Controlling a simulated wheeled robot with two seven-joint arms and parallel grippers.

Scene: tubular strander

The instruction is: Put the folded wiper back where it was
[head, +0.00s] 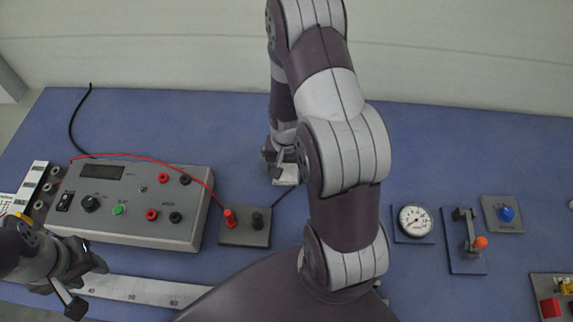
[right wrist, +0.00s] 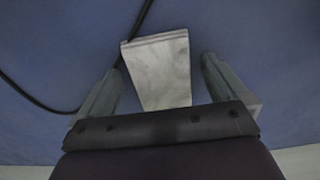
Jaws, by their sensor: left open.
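The folded wiper (right wrist: 160,72) is a pale grey-white folded cloth. In the right wrist view it lies between the two fingers of my right gripper (right wrist: 160,66), with a gap on each side. In the head view the wiper (head: 288,175) shows on the blue bench top, partly hidden by my right gripper (head: 279,163). I cannot tell how high the fingers are above the bench. My left gripper (head: 88,286) is open and empty at the lower left, near the ruler strip and the test box.
A grey test box (head: 130,205) with a red lead stands at left, beside a two-terminal block (head: 245,227). A black cable (right wrist: 140,25) runs close to the wiper. A gauge (head: 414,221), toggle clamp (head: 467,243) and blue button (head: 505,213) are at right. The back bench is mostly clear.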

